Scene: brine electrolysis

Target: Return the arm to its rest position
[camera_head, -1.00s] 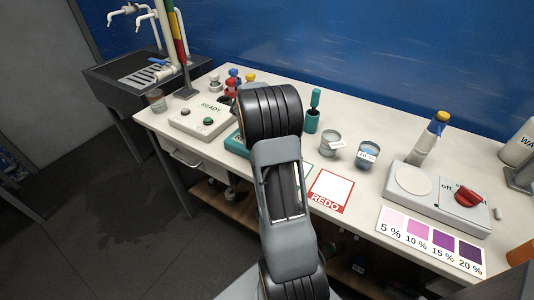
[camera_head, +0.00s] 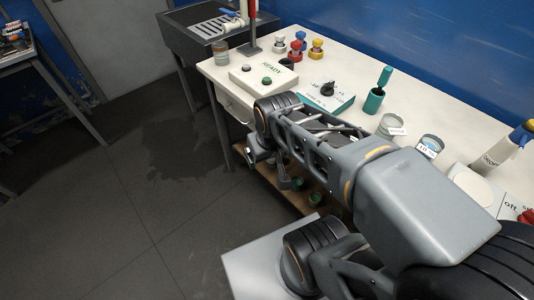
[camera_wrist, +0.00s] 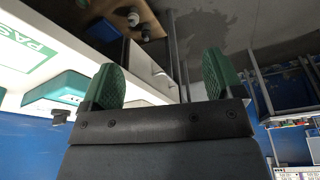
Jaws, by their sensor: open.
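My arm is folded in front of the bench and crosses the right half of the head view. My gripper shows in the wrist view (camera_wrist: 162,80) with two green ribbed fingertips well apart and nothing between them. In the head view the gripper is hard to tell from the arm links and the clutter below the bench edge. The white bench (camera_head: 340,70) is behind the arm, and the folded links hide part of its front edge.
On the bench stand a READY box (camera_head: 263,78), a teal device (camera_head: 327,97), a teal holder (camera_head: 373,101), glass beakers (camera_head: 390,126) and a bottle (camera_head: 505,147). A dark sink (camera_head: 205,38) is at the back left. The floor (camera_head: 150,190) to the left is clear.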

